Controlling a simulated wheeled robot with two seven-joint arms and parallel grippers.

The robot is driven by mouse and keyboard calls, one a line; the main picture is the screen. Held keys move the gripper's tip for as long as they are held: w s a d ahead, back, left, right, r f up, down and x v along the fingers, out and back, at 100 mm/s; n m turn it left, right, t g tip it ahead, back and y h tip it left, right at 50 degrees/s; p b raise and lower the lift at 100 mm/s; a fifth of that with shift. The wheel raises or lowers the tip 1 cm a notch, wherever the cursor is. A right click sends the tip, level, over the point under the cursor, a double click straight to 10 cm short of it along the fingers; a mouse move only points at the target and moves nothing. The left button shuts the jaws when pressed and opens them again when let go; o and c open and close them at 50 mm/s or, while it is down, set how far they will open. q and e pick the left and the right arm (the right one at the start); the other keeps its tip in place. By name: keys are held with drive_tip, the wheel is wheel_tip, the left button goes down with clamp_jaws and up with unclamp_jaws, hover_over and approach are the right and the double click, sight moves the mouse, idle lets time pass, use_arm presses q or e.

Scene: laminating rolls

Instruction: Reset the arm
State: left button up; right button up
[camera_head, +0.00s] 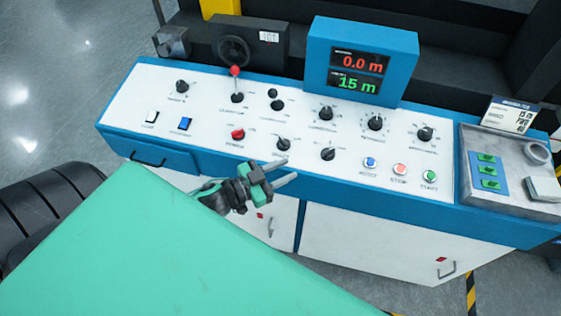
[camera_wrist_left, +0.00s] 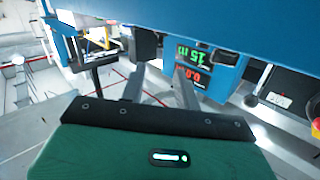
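My left gripper (camera_head: 280,171) is in front of the control panel (camera_head: 215,115), near its front edge, with two grey fingers spread apart and nothing between them. The fingers also show in the left wrist view (camera_wrist_left: 165,88), apart and empty. I cannot tell whether the gripper touches the panel edge. My right gripper is in neither view. A large green surface (camera_head: 170,260) fills the lower left of the head view and hides most of my left arm.
The panel carries several black knobs, a red-topped lever (camera_head: 236,72) and push buttons. A blue display (camera_head: 361,62) reads 0.0 m and 15 m. A grey tray (camera_head: 510,198) is at the right. White cabinet doors (camera_head: 385,240) are below. A black roll (camera_head: 45,205) lies at the left.

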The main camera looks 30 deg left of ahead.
use_arm(q)
drive_tip(key=shift+s+a, duration=0.1)
drive_tip(key=shift+s, duration=0.15)
idle(0.5)
